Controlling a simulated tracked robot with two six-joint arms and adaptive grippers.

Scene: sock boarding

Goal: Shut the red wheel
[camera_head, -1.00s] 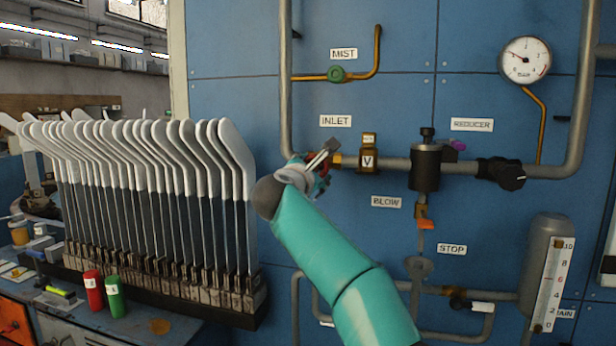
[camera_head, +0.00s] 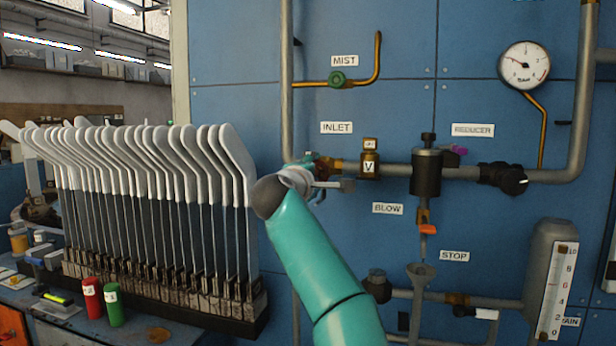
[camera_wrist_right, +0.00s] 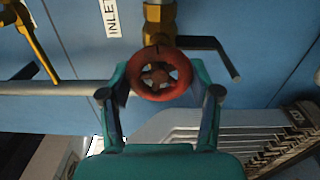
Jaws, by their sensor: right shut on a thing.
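The red wheel (camera_wrist_right: 160,73) is a small spoked handwheel on a brass valve, seen face-on in the right wrist view. It sits between the two fingers of my right gripper (camera_wrist_right: 160,94), one finger on each side of it, and the gripper is shut on it. In the head view my right gripper (camera_head: 322,174) is at the left end of the horizontal pipe, below the INLET label (camera_head: 336,128). There the gripper and wrist hide most of the wheel. My left gripper is in neither view.
A row of white-topped sock boards (camera_head: 150,165) stands left of my right arm. A red can (camera_head: 93,300) and a green can (camera_head: 114,309) stand on the bench before it. Right of the gripper are a brass valve marked V (camera_head: 369,165), a reducer (camera_head: 427,172) and a gauge (camera_head: 524,65).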

